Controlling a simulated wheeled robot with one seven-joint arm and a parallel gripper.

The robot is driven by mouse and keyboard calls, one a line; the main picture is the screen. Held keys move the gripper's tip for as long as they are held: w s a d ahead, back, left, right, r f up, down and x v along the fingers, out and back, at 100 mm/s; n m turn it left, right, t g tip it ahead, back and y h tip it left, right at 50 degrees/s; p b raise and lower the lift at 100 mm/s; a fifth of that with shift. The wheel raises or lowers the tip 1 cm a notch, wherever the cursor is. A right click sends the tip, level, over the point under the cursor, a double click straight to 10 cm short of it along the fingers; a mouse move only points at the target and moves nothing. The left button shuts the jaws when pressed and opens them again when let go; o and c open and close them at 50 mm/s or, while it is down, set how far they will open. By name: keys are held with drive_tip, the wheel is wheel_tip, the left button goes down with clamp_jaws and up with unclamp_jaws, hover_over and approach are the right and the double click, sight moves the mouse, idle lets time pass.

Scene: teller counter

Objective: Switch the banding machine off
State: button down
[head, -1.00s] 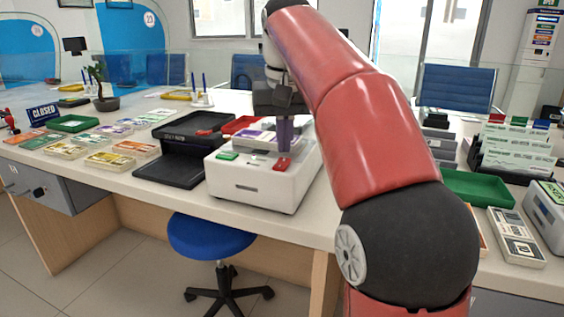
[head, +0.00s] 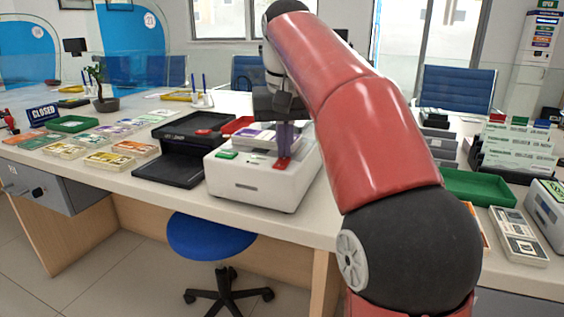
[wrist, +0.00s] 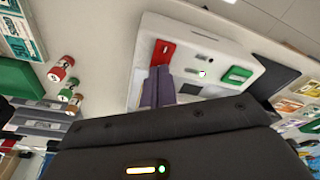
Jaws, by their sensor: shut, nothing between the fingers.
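The banding machine (head: 258,192) is a white box at the front of the counter. It has a green button (head: 228,155) on the left of its top and a red button (head: 282,164) on the right. In the wrist view the red button (wrist: 163,53) is beside the fingertips and the green button (wrist: 237,75) is farther right. My gripper (head: 284,155) is shut and empty, fingers pointing down at the red button. The tips appear to touch it or be just above it; I cannot tell which.
A black tray unit (head: 183,160) stands close left of the machine, with banknote bundles (head: 110,160) beyond. A green tray (head: 477,187) and a cheque rack (head: 515,148) are on the right. A blue stool (head: 210,236) stands in front of the counter.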

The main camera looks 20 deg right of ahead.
drive_tip(key=shift+f, duration=0.25)
wheel_tip(320, 180, up, 3)
drive_tip(key=p, duration=0.2)
drive_tip(key=shift+f+p, duration=0.2)
drive_tip(key=shift+p, duration=0.1)
drive_tip(key=shift+r, duration=2.25)
drive_tip(key=s+f+n+t, duration=0.1)
drive_tip(key=s+f+t, duration=0.2)
drive_tip(key=s+f, duration=1.9)
wheel_tip(320, 180, down, 4)
drive_tip(key=shift+r+t, duration=0.15)
drive_tip(key=shift+t, duration=0.25)
